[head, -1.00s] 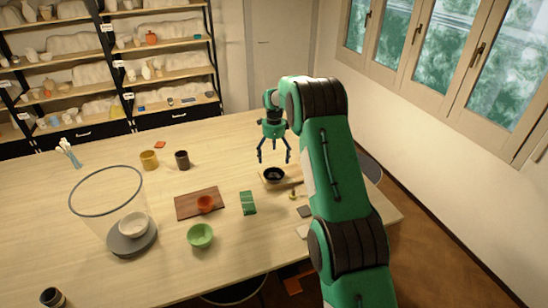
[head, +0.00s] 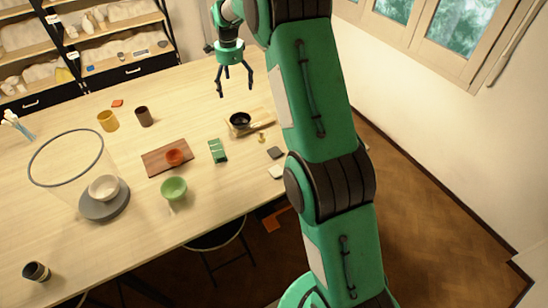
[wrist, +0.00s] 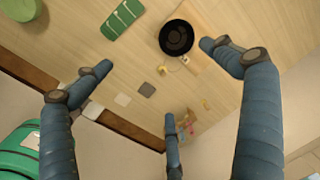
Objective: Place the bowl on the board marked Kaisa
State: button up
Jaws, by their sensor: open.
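A black bowl (head: 240,119) stands upright on a pale wooden board (head: 262,118) near the table's right side. It also shows in the wrist view (wrist: 176,38). My gripper (head: 236,89) is open and empty, in the air above and apart from the bowl. In the wrist view its spread fingers (wrist: 158,76) hold nothing. A red bowl (head: 174,157) sits on a red-brown board (head: 153,163). A green bowl (head: 174,188) stands on the bare table, and a white bowl (head: 103,188) on a grey disc. I cannot read any name on either board.
A clear glass cylinder (head: 67,158) stands around the white bowl at the left. Small flat tiles (head: 275,153) lie near the front edge. Yellow (head: 107,121) and brown (head: 143,117) cups stand behind. The table's front left is mostly clear.

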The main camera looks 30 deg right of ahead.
jog(key=s+a+r+n+t, duration=0.1)
jog(key=s+a+r+n, duration=0.35)
jog(key=s+r, duration=0.75)
jog(key=s+a+r+n+t, duration=0.1)
jog(key=s+a+r+n, duration=0.35)
jog(key=s+r, duration=0.8)
jog(key=s+a+f+n+t, duration=0.1)
jog(key=s+f+n, duration=0.1)
jog(key=s, duration=0.8)
jog(key=s+a+f+n+t, duration=0.1)
jog(key=s+n, duration=0.3)
jog(key=s, duration=0.6)
jog(key=s+a+f+n, duration=0.2)
jog(key=s+n, duration=0.2)
jog(key=s, duration=0.7)
jog(key=shift+f+t, duration=0.4)
jog(key=shift+f, duration=0.15)
notch_tip(320, 180, down, 12)
jog(key=b, duration=1.2)
jog(key=shift+r, duration=0.2)
